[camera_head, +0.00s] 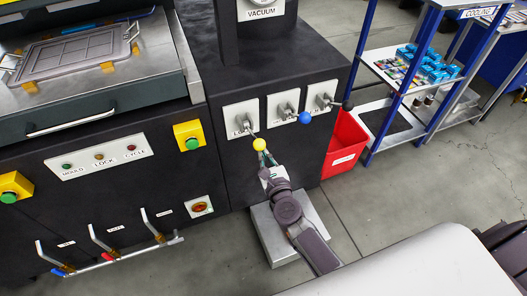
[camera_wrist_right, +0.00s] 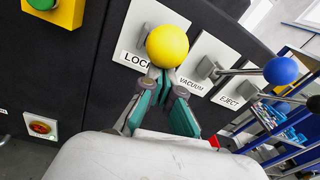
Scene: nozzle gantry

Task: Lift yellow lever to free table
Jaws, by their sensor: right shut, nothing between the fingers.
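The yellow lever's ball (camera_head: 259,145) is in front of the leftmost of three white plates on the dark machine. It shows large in the right wrist view (camera_wrist_right: 167,46), before the plate marked LOCK (camera_wrist_right: 133,57). The lever's rod slopes down and outward to the ball. My right gripper (camera_head: 264,156) is just below the ball in the head view. In the right wrist view its green-padded fingers (camera_wrist_right: 163,80) come together at the ball's lower edge; I cannot tell whether they touch it. They are shut and empty. My left gripper is not in view. The metal table (camera_head: 150,85) is at the upper left.
The blue-ball lever (camera_head: 305,117) and black-ball lever (camera_head: 347,104) stand to the right of the yellow one. A red bin (camera_head: 345,143) and blue-posted shelf (camera_head: 396,95) are farther right. A grey metal block (camera_head: 262,232) lies beneath my right arm.

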